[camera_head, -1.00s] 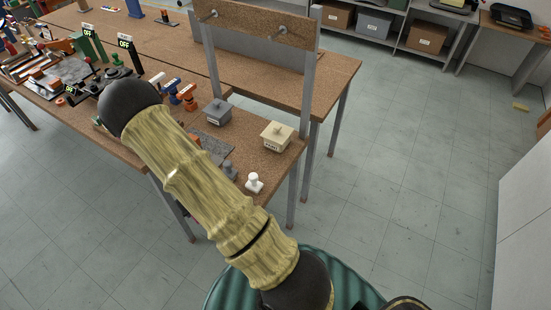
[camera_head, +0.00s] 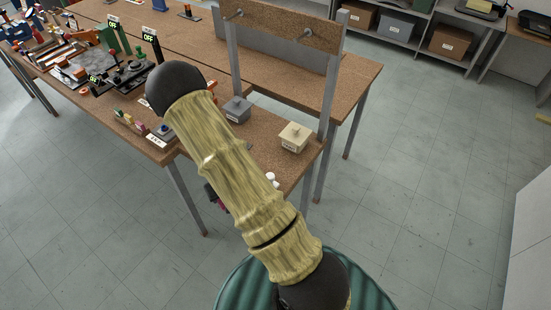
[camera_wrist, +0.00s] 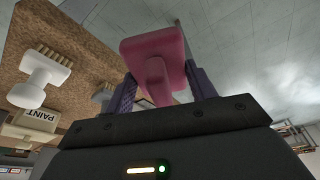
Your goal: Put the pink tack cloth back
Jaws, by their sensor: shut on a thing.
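The pink tack cloth (camera_wrist: 152,48) shows in the wrist view as a pink piece with a broad flat head and a narrower stem. My gripper (camera_wrist: 158,82) is shut on the stem, with a dark purple finger on each side. The cloth is beside the brown bench top (camera_wrist: 85,60), over the grey floor. In the head view my arm hides most of the gripper; a small dark and pink part of the hand and cloth (camera_head: 221,207) shows left of the arm, off the bench's front edge.
A white-handled brush (camera_wrist: 40,78) and a box marked PAINT (camera_wrist: 32,124) are on the bench. In the head view a grey box (camera_head: 237,110) and a cream box (camera_head: 293,138) stand near the upright board frame (camera_head: 290,24).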

